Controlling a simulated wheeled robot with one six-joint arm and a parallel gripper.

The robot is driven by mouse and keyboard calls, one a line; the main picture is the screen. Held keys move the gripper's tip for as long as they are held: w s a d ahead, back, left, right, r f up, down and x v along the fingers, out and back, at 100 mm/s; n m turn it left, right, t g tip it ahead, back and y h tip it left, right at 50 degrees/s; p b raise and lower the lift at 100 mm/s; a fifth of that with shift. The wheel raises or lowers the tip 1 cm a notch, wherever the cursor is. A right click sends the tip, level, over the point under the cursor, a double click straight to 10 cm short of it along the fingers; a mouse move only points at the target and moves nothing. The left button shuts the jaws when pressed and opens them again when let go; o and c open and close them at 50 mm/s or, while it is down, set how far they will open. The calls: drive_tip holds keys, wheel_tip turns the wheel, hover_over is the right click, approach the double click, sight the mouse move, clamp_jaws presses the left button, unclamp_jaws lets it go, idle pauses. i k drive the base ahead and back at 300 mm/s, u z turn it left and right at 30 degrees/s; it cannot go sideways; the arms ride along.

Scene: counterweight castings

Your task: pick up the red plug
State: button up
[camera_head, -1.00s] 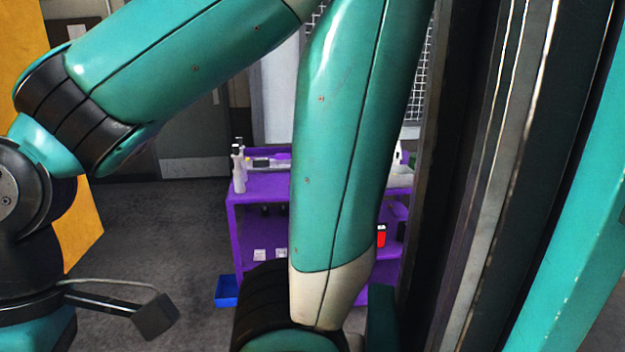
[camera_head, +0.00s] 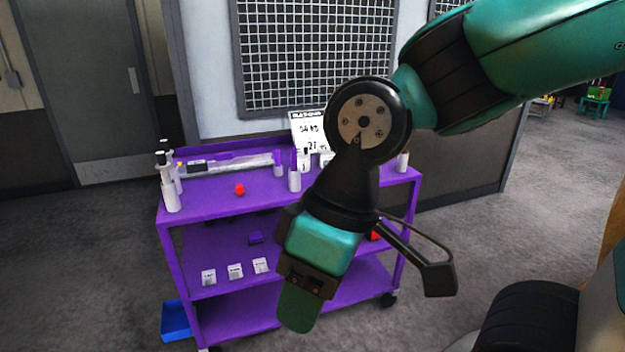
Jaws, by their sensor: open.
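The red plug (camera_head: 239,189) is a small red piece on the top shelf of the purple cart (camera_head: 205,206), left of the middle. Nothing covers it. My gripper (camera_head: 297,308) hangs in front of the cart, to the right of the plug and lower in the picture, pointing down. It is open, though only one broad green finger shows clearly. It is apart from the plug, and I see nothing held in it. My arm hides part of the cart's right half.
White bottles (camera_head: 170,188) stand at the top shelf's left end. A white cylinder (camera_head: 294,181) and a printed sign (camera_head: 309,130) stand right of the plug. Small white cards (camera_head: 235,271) lie on the middle shelf. A blue bin (camera_head: 175,321) sits at lower left.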

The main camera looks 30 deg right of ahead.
sight(240, 189)
drive_tip(key=u, duration=0.15)
drive_tip(key=k, duration=0.45)
drive_tip(key=z, duration=0.5)
drive_tip(key=i, duration=0.7)
drive_tip(key=z, duration=0.6)
drive_tip(key=i, duration=0.7)
drive_tip(key=u, duration=0.4)
drive_tip(key=i, duration=0.75)
drive_tip(key=u, duration=1.05)
drive_tip(key=i, duration=0.3)
drive_tip(key=u, duration=0.25)
